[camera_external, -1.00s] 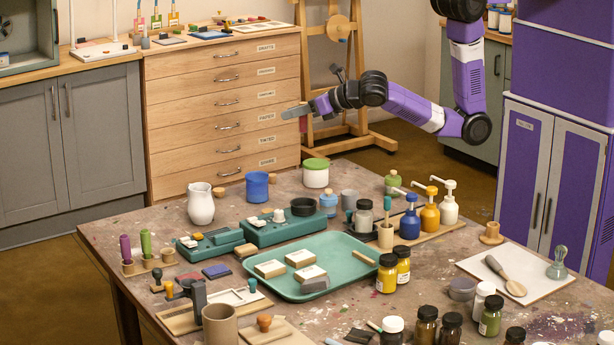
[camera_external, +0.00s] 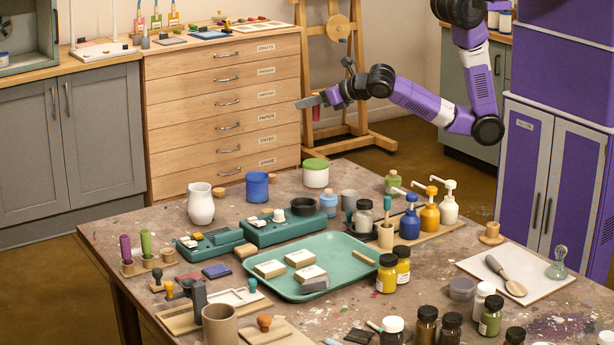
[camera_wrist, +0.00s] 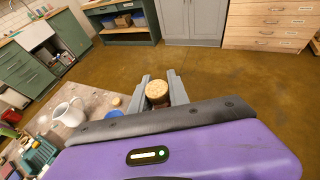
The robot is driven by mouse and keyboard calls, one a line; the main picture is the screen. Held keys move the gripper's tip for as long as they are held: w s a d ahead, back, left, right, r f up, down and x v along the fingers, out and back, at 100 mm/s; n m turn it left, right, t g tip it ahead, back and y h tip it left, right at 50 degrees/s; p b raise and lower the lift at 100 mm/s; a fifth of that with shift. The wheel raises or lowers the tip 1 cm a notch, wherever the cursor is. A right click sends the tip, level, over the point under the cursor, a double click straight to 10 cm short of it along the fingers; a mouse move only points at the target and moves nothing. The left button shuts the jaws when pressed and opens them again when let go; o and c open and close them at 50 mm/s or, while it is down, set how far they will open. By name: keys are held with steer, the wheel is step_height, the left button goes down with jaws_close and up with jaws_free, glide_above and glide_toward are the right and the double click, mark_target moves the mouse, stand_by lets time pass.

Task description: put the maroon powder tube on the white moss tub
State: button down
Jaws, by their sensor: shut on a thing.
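The maroon powder tube (camera_external: 316,113) hangs upright from my gripper (camera_external: 312,101), in the air above and behind the far edge of the table. In the wrist view its round cork top (camera_wrist: 157,90) sits between the two grey fingers of my gripper (camera_wrist: 160,88), which are shut on it. The white moss tub (camera_external: 316,178) is a white cylinder with a green lid, standing at the table's back edge. The tube is well above the tub in the picture and apart from it. I cannot make out the tub in the wrist view.
A blue cup (camera_external: 257,186) and a white jug (camera_external: 201,204) stand left of the tub. A blue bottle (camera_external: 328,202) and a grey cup (camera_external: 349,200) stand in front of it. A wooden drawer cabinet (camera_external: 222,110) and an easel (camera_external: 345,90) are behind.

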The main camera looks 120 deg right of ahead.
step_height(320, 180, down, 12)
steer(key=shift+f+b, duration=0.1)
steer(key=shift+b, duration=0.95)
steer(key=shift+f, duration=0.1)
steer(key=c, duration=1.3)
jaws_free()
steer(key=shift+o, duration=0.2)
